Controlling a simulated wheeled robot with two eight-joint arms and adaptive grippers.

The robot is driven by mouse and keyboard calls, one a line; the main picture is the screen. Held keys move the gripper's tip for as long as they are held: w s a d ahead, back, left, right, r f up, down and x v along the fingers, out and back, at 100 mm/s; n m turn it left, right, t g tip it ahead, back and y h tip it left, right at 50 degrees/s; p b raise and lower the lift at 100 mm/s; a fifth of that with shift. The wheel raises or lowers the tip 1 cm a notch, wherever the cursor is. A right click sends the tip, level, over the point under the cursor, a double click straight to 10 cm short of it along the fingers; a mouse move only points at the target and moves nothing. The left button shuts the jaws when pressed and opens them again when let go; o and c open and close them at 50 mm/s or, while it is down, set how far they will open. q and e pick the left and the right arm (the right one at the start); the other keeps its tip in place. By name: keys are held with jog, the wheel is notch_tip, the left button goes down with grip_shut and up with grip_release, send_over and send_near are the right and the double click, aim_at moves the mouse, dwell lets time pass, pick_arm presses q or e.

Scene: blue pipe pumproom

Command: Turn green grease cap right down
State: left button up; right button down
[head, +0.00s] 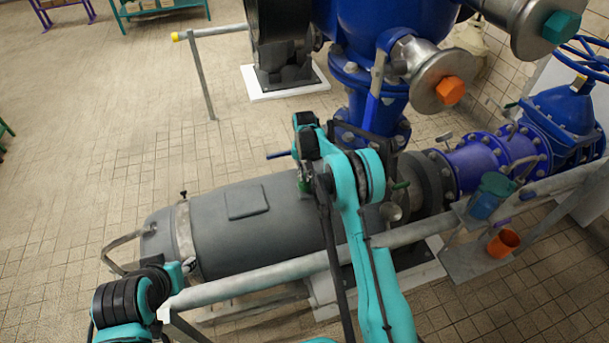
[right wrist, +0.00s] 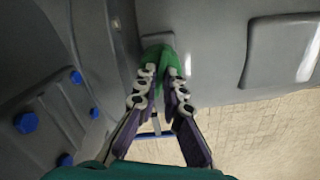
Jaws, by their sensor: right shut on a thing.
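The green grease cap (right wrist: 157,53) shows in the right wrist view against the grey pump housing. My right gripper (right wrist: 160,76) is shut on it, with one finger on each side, and the fingertips cover part of the cap. In the head view my right gripper (head: 304,180) reaches down to the grey motor and pump body (head: 255,225), partly hidden by my own arm. A bit of green shows at its tips. My left arm enters at the lower left, but its gripper is not visible.
A grey railing (head: 260,279) crosses in front of the motor. Blue pipes (head: 500,150) and a vertical blue pipe stand to the right. An orange cup (head: 503,242) and a blue-green container (head: 490,195) sit on a small shelf. Tiled floor (head: 120,120) at left is clear.

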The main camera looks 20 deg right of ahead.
dwell(0.4)
jog(key=c, duration=1.6)
grip_release()
jog(key=shift+c, duration=0.2)
notch_tip(320, 180, up, 12)
